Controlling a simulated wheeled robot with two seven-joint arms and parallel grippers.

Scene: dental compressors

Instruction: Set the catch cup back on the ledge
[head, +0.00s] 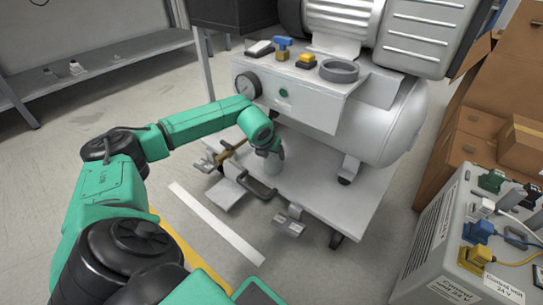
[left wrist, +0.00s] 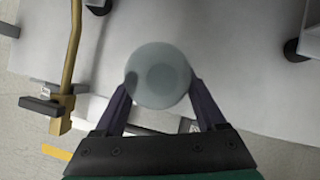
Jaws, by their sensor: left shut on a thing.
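The catch cup (left wrist: 158,76) is a round, pale grey-green translucent cup, seen from above in the left wrist view. My left gripper (left wrist: 160,92) is shut on it, with one dark finger on each side. In the head view the cup (head: 273,166) shows small below the left gripper (head: 268,149), over the low grey platform of the compressor cart (head: 310,195). I cannot tell whether its base touches the platform. A grey ledge (head: 318,84) above the gauge panel holds several small items. My right gripper is not in view.
A brass-coloured bar (left wrist: 68,65) stands left of the cup. The compressor tank (head: 395,125) is behind and right. A pressure gauge (head: 248,85) faces forward. Pedals (head: 289,222) stick out in front. A control unit (head: 455,235) and cardboard boxes (head: 490,125) stand at right.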

